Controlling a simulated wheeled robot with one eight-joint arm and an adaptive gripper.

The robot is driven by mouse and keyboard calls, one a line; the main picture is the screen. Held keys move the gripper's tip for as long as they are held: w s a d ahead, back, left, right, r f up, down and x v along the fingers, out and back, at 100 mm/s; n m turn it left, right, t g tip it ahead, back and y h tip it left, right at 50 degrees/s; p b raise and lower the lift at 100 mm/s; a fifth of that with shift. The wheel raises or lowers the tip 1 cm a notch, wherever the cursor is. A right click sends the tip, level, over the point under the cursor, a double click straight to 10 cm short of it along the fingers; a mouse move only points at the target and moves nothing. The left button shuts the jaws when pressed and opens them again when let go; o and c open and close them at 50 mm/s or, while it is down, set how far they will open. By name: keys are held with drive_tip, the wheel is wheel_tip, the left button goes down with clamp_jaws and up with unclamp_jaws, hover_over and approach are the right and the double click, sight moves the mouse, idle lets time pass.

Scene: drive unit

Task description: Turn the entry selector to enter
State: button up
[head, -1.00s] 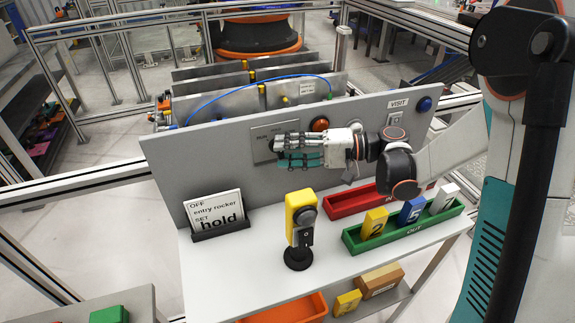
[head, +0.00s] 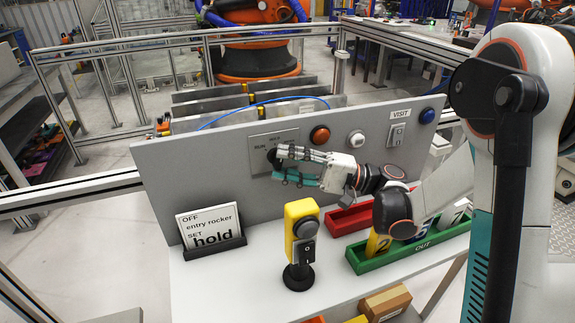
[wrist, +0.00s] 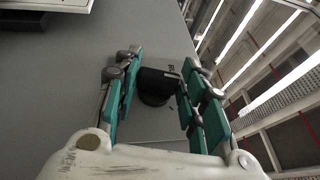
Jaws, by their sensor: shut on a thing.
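A grey plate (head: 262,139) on the upright panel carries small lettering; one mark reads RUN and others are too small or covered. A dark selector knob (head: 271,156) sits on this plate, partly hidden by my fingers. My gripper (head: 280,166) reaches it from the right and is shut on the knob. In the wrist view the black knob (wrist: 155,87) lies between the two green-padded fingers of my gripper (wrist: 160,92). The knob's exact pointing direction is hard to tell.
Right of the plate are an orange-red button (head: 319,135), a white button (head: 356,139), a VISIT rocker (head: 397,134) and a blue button (head: 427,116). A yellow device (head: 301,224) and a sign (head: 210,226) reading "OFF entry rocker SET hold" stand on the bench below.

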drive_tip(key=o, duration=1.1)
drive_tip(key=shift+c, duration=0.2)
drive_tip(key=v, duration=1.2)
drive_tip(key=shift+f, duration=0.1)
